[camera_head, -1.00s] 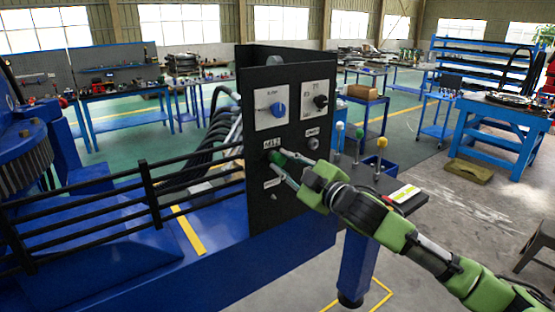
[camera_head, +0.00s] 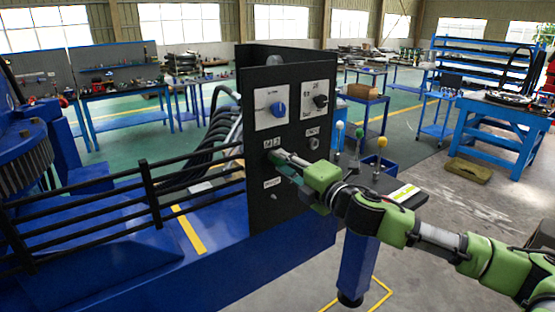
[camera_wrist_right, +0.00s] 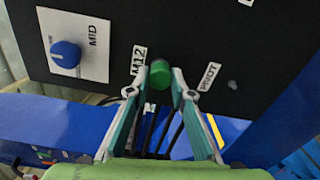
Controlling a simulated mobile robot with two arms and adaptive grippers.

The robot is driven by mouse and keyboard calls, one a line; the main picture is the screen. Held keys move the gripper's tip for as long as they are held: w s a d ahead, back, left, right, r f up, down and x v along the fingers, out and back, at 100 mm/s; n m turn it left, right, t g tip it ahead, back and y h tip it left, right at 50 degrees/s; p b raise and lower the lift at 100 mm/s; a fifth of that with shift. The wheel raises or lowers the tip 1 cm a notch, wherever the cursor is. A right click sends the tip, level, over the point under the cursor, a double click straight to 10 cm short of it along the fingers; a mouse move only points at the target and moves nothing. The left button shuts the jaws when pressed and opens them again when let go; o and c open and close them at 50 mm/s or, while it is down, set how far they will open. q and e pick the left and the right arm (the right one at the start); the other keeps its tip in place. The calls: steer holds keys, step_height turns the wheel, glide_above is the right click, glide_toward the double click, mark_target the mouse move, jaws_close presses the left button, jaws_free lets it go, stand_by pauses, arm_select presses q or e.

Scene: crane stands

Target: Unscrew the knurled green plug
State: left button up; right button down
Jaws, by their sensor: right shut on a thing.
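The green plug (camera_wrist_right: 159,74) is a short round cap on the black control panel (camera_head: 265,215), beside the M12 label (camera_wrist_right: 138,61). In the wrist view it lies between the fingertips of my right gripper (camera_wrist_right: 161,76), which is shut on it, one finger on each side. In the head view my right gripper (camera_head: 274,156) reaches the panel from the right and its fingers largely hide the plug. The knurling is too small to make out. My left gripper is not in view.
A blue knob (camera_head: 278,109) and a black knob (camera_head: 320,101) sit above on the panel. Levers with coloured balls (camera_head: 359,133) stand right of it, close behind my right arm. A black railing (camera_head: 150,190) runs to the left.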

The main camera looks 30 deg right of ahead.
steer(key=shift+f, duration=0.3)
steer(key=n, duration=0.5)
steer(key=c, duration=1.7)
jaws_free()
steer(key=shift+s+r, duration=0.15)
steer(key=shift+r, duration=0.1)
steer(key=shift+c, duration=0.9)
